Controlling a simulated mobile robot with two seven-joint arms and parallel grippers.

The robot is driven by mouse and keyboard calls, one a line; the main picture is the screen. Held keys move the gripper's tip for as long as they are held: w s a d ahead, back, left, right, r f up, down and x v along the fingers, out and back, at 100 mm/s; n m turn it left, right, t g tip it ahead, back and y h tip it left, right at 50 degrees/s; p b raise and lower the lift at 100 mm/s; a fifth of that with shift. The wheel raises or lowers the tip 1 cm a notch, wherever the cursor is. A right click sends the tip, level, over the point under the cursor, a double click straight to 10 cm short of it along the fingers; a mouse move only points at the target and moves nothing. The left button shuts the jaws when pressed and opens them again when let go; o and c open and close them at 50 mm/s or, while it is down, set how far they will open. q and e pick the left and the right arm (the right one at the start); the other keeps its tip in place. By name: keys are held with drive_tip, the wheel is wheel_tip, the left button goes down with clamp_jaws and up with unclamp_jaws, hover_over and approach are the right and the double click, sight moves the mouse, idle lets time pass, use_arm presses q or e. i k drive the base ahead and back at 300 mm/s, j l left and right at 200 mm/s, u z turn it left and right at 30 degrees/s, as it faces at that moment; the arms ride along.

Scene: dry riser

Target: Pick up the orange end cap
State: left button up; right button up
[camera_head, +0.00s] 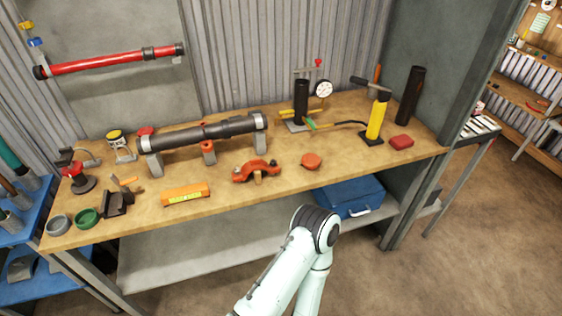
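A round orange cap (310,161), which looks like the orange end cap, lies on the wooden workbench (230,202) near its front edge, right of centre. Nothing touches it. One of my arms rises from the bottom of the view, and its bent joint is in front of the bench, below the cap. I cannot tell which arm it is. Neither of my grippers shows.
An orange clamp (256,172) lies left of the cap, and an orange level-like block (185,194) lies further left. A dark pipe (200,133) rests on supports behind. A blue case (350,196) sits below.

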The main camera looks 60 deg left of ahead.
sight(310, 160)
drive_tip(key=u, duration=1.8)
